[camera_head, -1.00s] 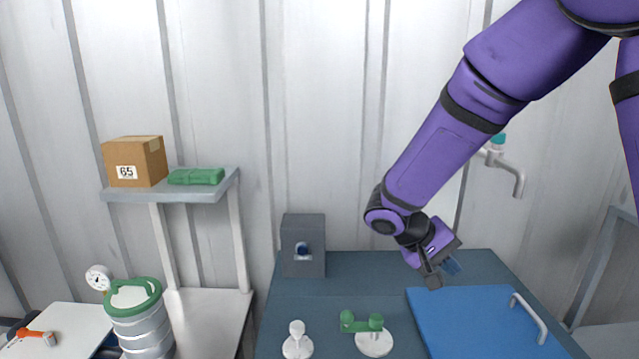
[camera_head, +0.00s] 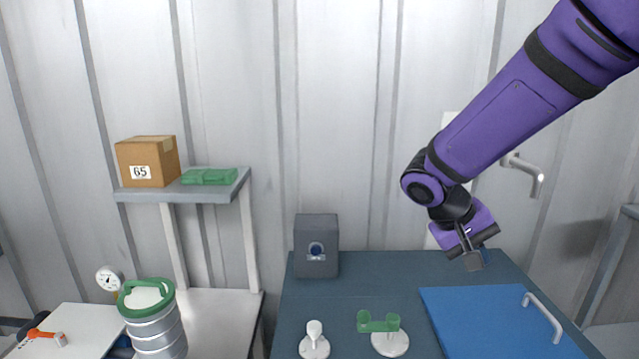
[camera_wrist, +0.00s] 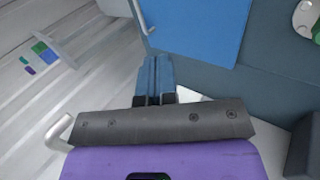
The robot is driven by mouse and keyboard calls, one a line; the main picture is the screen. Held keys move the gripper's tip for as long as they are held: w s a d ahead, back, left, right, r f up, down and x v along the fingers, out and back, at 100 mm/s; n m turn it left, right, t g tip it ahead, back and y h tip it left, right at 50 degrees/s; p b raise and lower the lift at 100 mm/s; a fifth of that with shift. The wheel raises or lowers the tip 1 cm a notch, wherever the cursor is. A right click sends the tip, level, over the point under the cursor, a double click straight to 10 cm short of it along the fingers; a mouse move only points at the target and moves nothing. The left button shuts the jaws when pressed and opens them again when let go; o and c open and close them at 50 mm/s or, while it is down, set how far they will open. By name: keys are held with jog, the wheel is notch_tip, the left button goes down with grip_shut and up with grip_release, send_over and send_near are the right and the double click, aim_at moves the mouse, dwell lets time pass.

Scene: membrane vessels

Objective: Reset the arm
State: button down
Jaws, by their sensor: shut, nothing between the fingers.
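My purple arm reaches in from the upper right in the head view. My gripper (camera_head: 473,262) hangs above the back part of the dark blue table, behind the blue panel. In the wrist view my gripper (camera_wrist: 157,62) shows its blue fingers together with nothing between them. The fingers appear clear of the table and the panel.
The blue panel (camera_head: 480,322) with a metal handle lies at the table's right. A grey box (camera_head: 316,255), a white stand (camera_head: 314,342) and a green-topped fixture (camera_head: 390,343) are left of it. A metal vessel (camera_head: 156,325) and a shelf (camera_head: 150,194) stand further left.

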jog(key=s+d+r+t+y, duration=0.1)
jog(key=s+r+t+y, duration=0.1)
jog(key=s+r, duration=0.3)
jog(key=s+d+r+t+y, duration=0.1)
jog(key=s+r+t+y, duration=0.2)
jog(key=s, duration=1)
notch_tip(320, 180, up, 4)
jog(key=shift+d+f+n+t+y, duration=0.2)
jog(key=shift+d+n+t+y, duration=0.1)
jog(key=shift+y, duration=0.9)
